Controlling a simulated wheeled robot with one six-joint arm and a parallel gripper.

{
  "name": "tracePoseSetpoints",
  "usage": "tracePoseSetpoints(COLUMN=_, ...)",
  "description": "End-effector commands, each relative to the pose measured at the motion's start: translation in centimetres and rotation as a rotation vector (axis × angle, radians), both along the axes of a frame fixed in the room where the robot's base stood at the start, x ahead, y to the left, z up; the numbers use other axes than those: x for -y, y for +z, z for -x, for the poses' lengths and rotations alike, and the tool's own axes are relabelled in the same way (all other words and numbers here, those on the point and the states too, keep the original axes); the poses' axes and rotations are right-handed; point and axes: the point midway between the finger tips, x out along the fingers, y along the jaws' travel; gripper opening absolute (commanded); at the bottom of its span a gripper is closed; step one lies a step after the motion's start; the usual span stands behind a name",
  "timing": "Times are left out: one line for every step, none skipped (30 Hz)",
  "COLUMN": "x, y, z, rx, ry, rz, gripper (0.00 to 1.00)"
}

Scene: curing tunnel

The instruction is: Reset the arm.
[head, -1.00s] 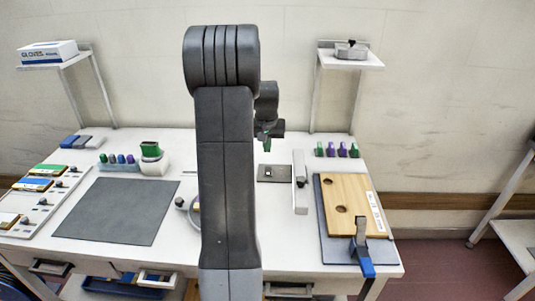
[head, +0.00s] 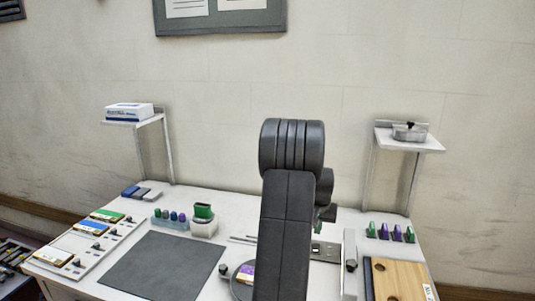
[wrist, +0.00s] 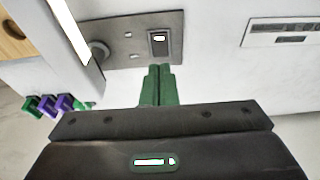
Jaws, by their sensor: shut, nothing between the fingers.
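My arm rises in the middle of the head view and hides part of the table behind it. My gripper shows in the wrist view (wrist: 159,85) as two green fingers closed together with nothing between them. It points at a grey plate (wrist: 128,38) with a small dark switch-like block on it. In the head view the same plate (head: 325,252) lies just right of my arm. The gripper itself is mostly hidden behind my arm in the head view.
A grey mat (head: 163,266) covers the table's left front. A wooden board (head: 400,280) lies at the right. Green and purple clips (head: 391,233) stand behind it. Raised shelves hold a white box (head: 129,112) and a metal item (head: 409,131).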

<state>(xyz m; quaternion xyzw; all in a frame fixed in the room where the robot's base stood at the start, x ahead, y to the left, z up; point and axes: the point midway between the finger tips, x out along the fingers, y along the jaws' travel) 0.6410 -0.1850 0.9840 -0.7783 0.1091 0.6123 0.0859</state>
Motion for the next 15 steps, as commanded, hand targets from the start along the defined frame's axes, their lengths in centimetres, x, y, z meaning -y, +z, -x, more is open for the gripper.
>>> tracePoseSetpoints(x=0.1, y=-0.7, z=-0.3, rx=-0.004, ry=0.000, rz=0.000, gripper=0.00)
tracePoseSetpoints(x=0.2, y=-1.1, z=-0.5, rx=-0.004, ry=0.000, rz=-0.001, gripper=0.00)
tracePoseSetpoints(x=0.3, y=-1.7, z=-0.8, rx=-0.003, ry=0.000, rz=-0.001, gripper=0.00)
tracePoseSetpoints(x=0.3, y=-2.1, z=-1.0, rx=-0.003, ry=0.000, rz=-0.001, gripper=0.00)
tracePoseSetpoints(x=0.4, y=-2.6, z=-1.2, rx=-0.004, ry=0.000, rz=-0.001, gripper=0.00)
tracePoseSetpoints(x=0.5, y=-3.1, z=-1.5, rx=-0.003, ry=0.000, rz=-0.001, gripper=0.00)
tracePoseSetpoints(x=0.5, y=-3.5, z=-1.7, rx=-0.003, ry=0.000, rz=-0.001, gripper=0.00)
tracePoseSetpoints(x=0.6, y=-3.9, z=-1.9, rx=-0.004, ry=0.000, rz=-0.001, gripper=0.00)
tracePoseSetpoints(x=0.6, y=-4.5, z=-2.1, rx=-0.002, ry=0.000, rz=-0.001, gripper=0.00)
tracePoseSetpoints(x=0.7, y=-4.8, z=-2.2, rx=0.001, ry=0.000, rz=0.000, gripper=0.00)
tracePoseSetpoints(x=0.7, y=-4.9, z=-2.3, rx=0.002, ry=-0.001, rz=0.000, gripper=0.00)
tracePoseSetpoints(x=0.8, y=-5.1, z=-2.4, rx=0.002, ry=-0.001, rz=0.000, gripper=0.00)
tracePoseSetpoints(x=0.8, y=-5.1, z=-2.4, rx=0.001, ry=-0.001, rz=0.000, gripper=0.00)
tracePoseSetpoints(x=0.9, y=-5.2, z=-2.5, rx=0.000, ry=-0.001, rz=0.000, gripper=0.00)
tracePoseSetpoints(x=0.9, y=-4.3, z=-2.5, rx=0.003, ry=-0.001, rz=0.001, gripper=0.00)
